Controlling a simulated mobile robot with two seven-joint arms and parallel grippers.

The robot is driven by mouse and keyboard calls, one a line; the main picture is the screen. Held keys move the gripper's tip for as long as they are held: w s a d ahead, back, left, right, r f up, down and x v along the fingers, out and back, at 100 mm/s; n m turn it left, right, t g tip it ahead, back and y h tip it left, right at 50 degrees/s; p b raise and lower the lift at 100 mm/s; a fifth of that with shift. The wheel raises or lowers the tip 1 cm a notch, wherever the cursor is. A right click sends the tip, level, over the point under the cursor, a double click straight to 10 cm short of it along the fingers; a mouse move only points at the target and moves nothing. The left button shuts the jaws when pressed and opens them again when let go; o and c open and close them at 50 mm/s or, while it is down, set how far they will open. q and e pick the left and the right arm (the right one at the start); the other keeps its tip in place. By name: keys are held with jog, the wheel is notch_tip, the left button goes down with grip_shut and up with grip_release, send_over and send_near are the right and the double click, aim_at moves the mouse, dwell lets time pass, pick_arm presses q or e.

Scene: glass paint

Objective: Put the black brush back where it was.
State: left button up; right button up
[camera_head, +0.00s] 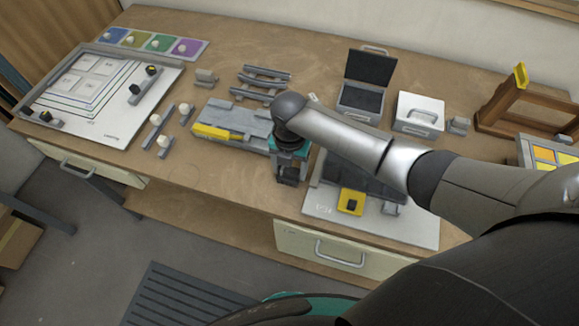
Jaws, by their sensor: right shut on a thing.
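My right gripper (289,174) points down at the front edge of the grey tool holder (252,112), with a teal band above its fingers. It is shut on a dark thing, taken as the black brush, which is mostly hidden by the fingers and hard to tell from them. A yellow-handled tool (216,132) lies at the holder's front left. My left gripper is not in view.
A grey slotted rack (264,75) stands behind the holder. An open black-lined box (361,102) and a white lidded box (418,114) are at the back right. A board with a yellow block (351,202) lies right of the gripper. Several small pegs stand at the left.

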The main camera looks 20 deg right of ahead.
jog(key=shift+f, duration=0.15)
jog(key=o, duration=1.4)
jog(key=shift+r, duration=0.25)
notch_tip(320, 180, up, 12)
jog(key=shift+f+p, duration=0.1)
jog(key=shift+p, duration=0.6)
